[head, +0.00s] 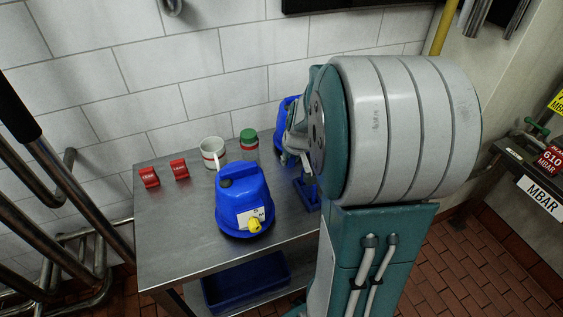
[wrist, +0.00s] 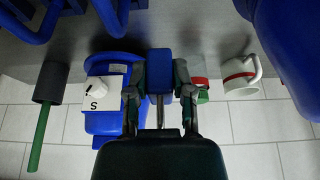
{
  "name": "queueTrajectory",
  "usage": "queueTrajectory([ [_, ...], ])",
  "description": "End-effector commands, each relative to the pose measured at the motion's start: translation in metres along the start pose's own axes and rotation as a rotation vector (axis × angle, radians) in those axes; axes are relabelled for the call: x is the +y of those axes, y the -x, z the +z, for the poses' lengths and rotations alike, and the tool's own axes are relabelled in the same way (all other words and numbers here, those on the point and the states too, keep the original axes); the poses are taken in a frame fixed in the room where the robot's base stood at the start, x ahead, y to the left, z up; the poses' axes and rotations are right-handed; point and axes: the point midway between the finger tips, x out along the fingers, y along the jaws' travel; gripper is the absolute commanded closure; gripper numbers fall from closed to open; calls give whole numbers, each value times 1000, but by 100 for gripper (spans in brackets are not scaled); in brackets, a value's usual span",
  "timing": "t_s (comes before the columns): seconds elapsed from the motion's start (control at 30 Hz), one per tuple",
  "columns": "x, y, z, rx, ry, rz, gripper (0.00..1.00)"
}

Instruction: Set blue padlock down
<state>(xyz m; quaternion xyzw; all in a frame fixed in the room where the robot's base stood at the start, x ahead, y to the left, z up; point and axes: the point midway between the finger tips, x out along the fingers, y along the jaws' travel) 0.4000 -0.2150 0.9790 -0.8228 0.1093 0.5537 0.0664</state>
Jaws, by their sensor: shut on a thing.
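The blue padlock (wrist: 160,62) shows in the wrist view as a small blue block between my two fingertips. My gripper (wrist: 160,75) is shut on it. It is over or near the metal table (head: 178,225), but I cannot tell whether the padlock touches the surface. In the head view my gripper (head: 293,140) is at the table's right end, partly hidden by my arm.
Two red padlocks (head: 150,177) (head: 180,169) sit at left. The front left tabletop is clear.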

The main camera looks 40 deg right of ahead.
Motion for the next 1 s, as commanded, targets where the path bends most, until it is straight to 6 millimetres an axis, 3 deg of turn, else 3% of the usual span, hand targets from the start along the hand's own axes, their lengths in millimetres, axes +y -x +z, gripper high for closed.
queueTrajectory([
  [0.1,4,-25,-5,-5,-1,-1,100],
  [0.3,11,-55,-14,-2,-1,-1,100],
  [0.57,15,-74,-19,-2,-1,-1,100],
  [0.73,14,-97,-8,-3,-2,-1,100],
  [1.0,14,-99,-8,0,0,0,100],
])
